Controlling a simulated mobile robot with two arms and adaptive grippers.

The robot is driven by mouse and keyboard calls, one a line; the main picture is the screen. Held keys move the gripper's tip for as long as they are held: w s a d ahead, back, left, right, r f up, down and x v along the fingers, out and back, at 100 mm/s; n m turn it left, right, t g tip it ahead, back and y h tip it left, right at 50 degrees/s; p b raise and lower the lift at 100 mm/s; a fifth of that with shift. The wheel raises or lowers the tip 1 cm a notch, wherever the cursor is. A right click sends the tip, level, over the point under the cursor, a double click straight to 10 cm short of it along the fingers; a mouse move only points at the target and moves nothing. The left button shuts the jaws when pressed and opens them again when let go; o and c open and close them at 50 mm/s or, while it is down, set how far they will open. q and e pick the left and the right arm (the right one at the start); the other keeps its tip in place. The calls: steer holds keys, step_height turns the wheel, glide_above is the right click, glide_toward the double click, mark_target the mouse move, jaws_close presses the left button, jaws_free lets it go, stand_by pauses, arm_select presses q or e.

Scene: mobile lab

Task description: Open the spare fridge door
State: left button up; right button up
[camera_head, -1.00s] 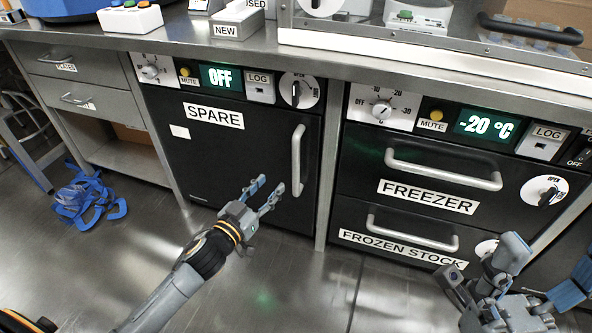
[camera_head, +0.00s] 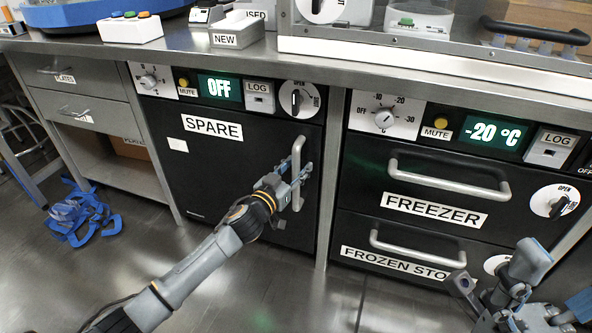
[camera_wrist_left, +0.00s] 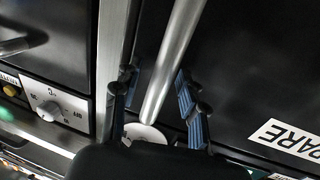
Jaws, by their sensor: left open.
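The spare fridge is a black door (camera_head: 217,170) with a white SPARE label, and it is closed. Its upright silver handle (camera_head: 297,173) is on the right side of the door and also shows in the left wrist view (camera_wrist_left: 172,62). My left gripper (camera_head: 302,177) is open at the handle. In the left wrist view the handle runs between its two fingers (camera_wrist_left: 156,108), with gaps beside it. Above the door are a display (camera_head: 219,88) reading OFF and a round white knob (camera_head: 299,99). My right gripper (camera_head: 540,285) shows at the lower right, partly cut off; its jaw state is unclear.
The freezer drawers (camera_head: 433,215) with silver handles stand right of the fridge. Steel drawers (camera_head: 75,113) are on the left. A blue tangled item (camera_head: 72,215) lies on the floor at left. The floor before the fridge is otherwise clear.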

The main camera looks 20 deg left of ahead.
arm_select(q)
steer(key=shift+c, duration=0.5)
jaws_close()
steer(key=shift+s, duration=0.1)
